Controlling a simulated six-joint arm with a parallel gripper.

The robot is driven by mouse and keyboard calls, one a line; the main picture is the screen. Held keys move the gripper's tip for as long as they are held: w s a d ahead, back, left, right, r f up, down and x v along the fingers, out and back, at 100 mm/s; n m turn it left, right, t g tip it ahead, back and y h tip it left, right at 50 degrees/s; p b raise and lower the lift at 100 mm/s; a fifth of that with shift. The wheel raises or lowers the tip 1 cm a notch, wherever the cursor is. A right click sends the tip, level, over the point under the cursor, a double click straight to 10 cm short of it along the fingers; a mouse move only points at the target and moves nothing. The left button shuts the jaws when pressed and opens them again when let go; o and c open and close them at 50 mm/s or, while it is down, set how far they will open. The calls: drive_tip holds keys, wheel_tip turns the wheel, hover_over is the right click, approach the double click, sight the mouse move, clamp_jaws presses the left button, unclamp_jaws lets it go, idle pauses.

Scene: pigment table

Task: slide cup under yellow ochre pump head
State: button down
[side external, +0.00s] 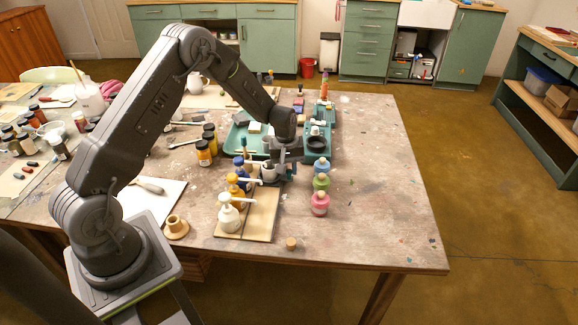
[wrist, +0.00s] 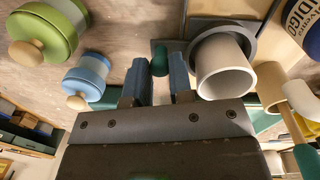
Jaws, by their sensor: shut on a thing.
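The pale cup (wrist: 224,72) sits in a dark grey round collar (wrist: 246,33) in the wrist view. In the side view the cup (side external: 269,172) is beside the indigo pump bottle (side external: 241,166), just beyond the end of the yellow ochre pump's nozzle. The yellow ochre pump bottle (side external: 235,190) stands between the indigo and white pumps. My gripper (side external: 281,172) hides part of the cup's surroundings in the side view.
A white pump bottle (side external: 229,217) stands nearest the camera in the pump row, beside a pale wooden board (side external: 262,215). Blue, green and pink (side external: 320,205) stoppered bottles stand close on the right. A teal tray (side external: 232,140) lies behind. The table's right side is clear.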

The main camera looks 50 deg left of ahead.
drive_tip(key=c, duration=1.3)
unclamp_jaws()
drive_tip(key=shift+r, duration=0.1)
wheel_tip(320, 180, up, 14)
drive_tip(key=shift+s+a+f, duration=0.2)
drive_tip(key=shift+s+a, duration=0.1)
drive_tip(key=shift+s, duration=0.1)
drive_tip(key=shift+o, duration=0.2)
